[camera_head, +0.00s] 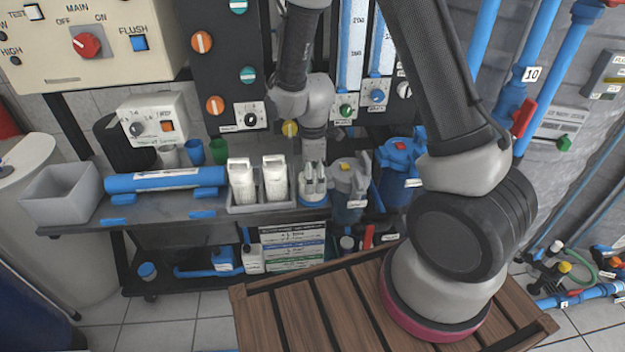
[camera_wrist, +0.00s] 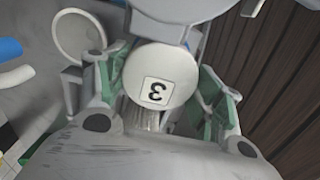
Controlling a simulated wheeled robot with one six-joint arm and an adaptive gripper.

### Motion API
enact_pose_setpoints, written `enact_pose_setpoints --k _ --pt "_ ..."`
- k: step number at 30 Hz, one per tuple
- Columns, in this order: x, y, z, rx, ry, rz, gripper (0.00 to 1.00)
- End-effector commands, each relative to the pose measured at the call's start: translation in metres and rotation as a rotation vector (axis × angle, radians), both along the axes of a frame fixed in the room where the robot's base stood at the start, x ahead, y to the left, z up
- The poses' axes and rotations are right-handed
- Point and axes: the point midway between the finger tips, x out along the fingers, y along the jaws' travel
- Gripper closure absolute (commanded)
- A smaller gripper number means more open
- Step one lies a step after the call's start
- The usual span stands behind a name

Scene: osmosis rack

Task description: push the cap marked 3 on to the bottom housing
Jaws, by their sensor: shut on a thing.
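The cap marked 3 (camera_wrist: 160,78) is a round white piece with a "3" label, which appears upside down in the wrist view. My gripper (camera_wrist: 163,95) is shut on it, with a green-padded finger on either side. In the head view my gripper (camera_head: 313,185) points down over the right end of the dark bench. A blue-edged round piece (camera_head: 313,202) shows just under the fingers there. I cannot tell whether it is part of the cap or something beneath it.
A tray (camera_head: 262,208) with two white cartridges stands just left of my gripper. A blue tube (camera_head: 165,180) and a grey bin (camera_head: 65,190) are farther left on the bench. A control panel (camera_head: 245,75) rises behind. A wooden slatted surface (camera_head: 300,310) is in front.

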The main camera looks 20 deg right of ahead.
Motion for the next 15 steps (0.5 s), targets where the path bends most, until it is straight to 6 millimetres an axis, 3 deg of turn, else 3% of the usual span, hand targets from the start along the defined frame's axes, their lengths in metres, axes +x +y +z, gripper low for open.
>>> enact_pose_setpoints --k 15 --pt "0.000 0.000 0.047 0.002 -0.002 0.000 0.58"
